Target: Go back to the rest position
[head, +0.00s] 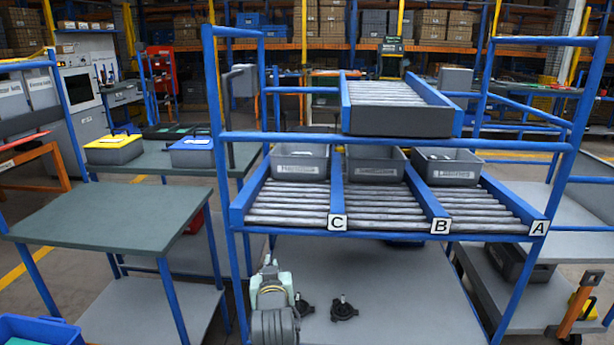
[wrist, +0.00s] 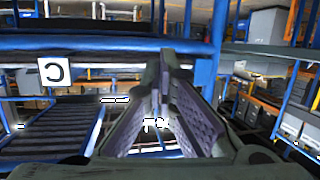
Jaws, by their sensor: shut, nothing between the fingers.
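My gripper (wrist: 163,62) is in the wrist view, its two padded fingers meeting at the tips with nothing between them. It points toward the blue rack, with the C label (wrist: 54,71) to the left of the fingers. The blue roller rack (head: 384,228) has lanes labelled C, B and A from left to right. The wrist view shows no object touching the fingers.
Grey bins stand in lane C (head: 300,163), lane B (head: 375,166) and lane A (head: 448,167). A green-topped table (head: 110,212) stands left. A dark crate (head: 520,264) sits right.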

